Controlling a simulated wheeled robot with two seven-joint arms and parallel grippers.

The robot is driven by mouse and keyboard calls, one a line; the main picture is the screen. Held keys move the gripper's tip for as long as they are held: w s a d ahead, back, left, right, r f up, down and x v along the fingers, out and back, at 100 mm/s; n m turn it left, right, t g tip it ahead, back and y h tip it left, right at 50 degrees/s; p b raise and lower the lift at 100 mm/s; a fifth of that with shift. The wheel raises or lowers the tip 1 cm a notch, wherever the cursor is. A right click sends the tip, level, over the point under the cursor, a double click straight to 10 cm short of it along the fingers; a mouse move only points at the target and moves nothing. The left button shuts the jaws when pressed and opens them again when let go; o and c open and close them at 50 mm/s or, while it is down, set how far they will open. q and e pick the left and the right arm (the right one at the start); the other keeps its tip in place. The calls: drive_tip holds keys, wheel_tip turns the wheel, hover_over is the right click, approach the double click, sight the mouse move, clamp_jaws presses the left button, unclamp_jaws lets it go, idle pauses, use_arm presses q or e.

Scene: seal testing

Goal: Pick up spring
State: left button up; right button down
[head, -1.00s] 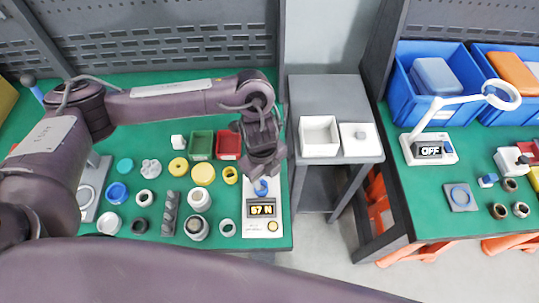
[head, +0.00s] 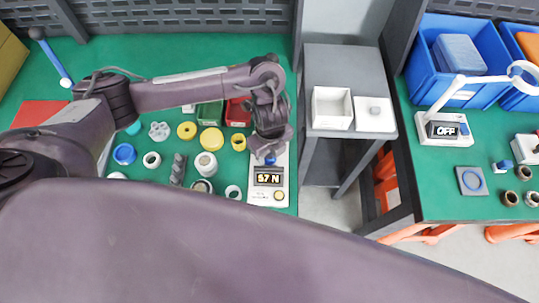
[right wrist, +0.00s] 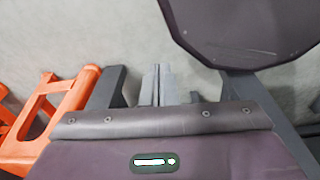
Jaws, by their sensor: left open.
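I cannot pick out a spring for certain. A small blue piece (head: 270,159) sits at the top of a white force tester (head: 268,193) that reads 57 N. It may be part of the tester or something on it. My left gripper (head: 270,150) points down right above this piece, open; whether the fingers touch it is hard to tell. A dark grey ridged piece (head: 178,169) lies on the green table left of the tester. My right gripper is hard to make out: two pale bars (right wrist: 158,85) in the right wrist view may be its fingers.
Rings and caps, such as a yellow disc (head: 210,139), crowd the green table (head: 130,60). Red (head: 238,112) and green (head: 210,114) bins stand behind. A grey side table (head: 345,70) holds a white open box (head: 332,107). My own arm covers the front.

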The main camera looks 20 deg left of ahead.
use_arm(q)
drive_tip(key=shift+c, duration=0.9)
drive_tip(key=c, duration=0.6)
use_arm(e)
drive_tip(key=shift+s+d, duration=0.1)
drive_tip(key=shift+s, duration=0.8)
use_arm(q)
drive_tip(key=shift+o, duration=0.2)
